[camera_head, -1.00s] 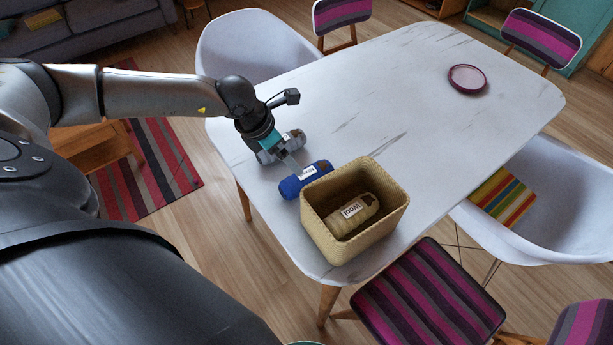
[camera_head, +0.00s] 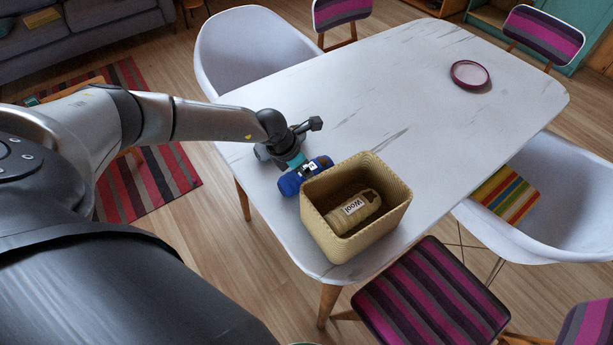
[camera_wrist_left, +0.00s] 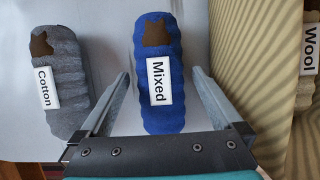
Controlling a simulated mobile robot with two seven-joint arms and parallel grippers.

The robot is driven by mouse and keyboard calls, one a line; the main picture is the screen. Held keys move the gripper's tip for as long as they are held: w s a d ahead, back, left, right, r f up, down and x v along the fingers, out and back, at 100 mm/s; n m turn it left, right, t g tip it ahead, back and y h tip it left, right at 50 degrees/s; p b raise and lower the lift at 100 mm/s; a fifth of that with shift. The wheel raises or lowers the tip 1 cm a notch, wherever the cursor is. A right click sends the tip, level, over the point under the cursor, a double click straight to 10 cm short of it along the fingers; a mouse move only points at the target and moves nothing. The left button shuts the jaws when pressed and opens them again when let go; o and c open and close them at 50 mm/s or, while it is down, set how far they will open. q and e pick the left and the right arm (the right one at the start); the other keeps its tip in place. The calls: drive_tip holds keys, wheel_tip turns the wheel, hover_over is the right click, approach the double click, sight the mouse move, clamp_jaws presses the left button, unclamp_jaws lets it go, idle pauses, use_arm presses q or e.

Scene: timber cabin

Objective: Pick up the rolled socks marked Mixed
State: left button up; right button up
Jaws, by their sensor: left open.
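The blue rolled socks (camera_wrist_left: 157,109), with a white label reading Mixed and a brown patch, lie on the white table; in the head view the roll (camera_head: 289,185) is beside the basket, partly covered by my gripper. My left gripper (camera_wrist_left: 164,78) is open, with one finger on each side of the blue roll in the wrist view. In the head view my left gripper (camera_head: 304,168) is over the blue roll. I cannot tell whether the fingers touch it. My right gripper is in neither view.
A woven basket (camera_head: 321,229) stands right of the blue roll and holds a beige roll marked Wool (camera_head: 354,208). A grey roll marked Cotton (camera_wrist_left: 55,80) lies left of the blue one. A purple plate (camera_head: 470,74) is at the far end. The table's middle is clear.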

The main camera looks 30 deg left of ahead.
use_arm(q)
drive_tip(key=shift+w+d+f, duration=0.1)
drive_tip(key=shift+w+f, duration=0.1)
drive_tip(key=shift+f, duration=0.35)
drive_tip(key=shift+c, duration=0.2)
drive_tip(key=c, duration=1.4)
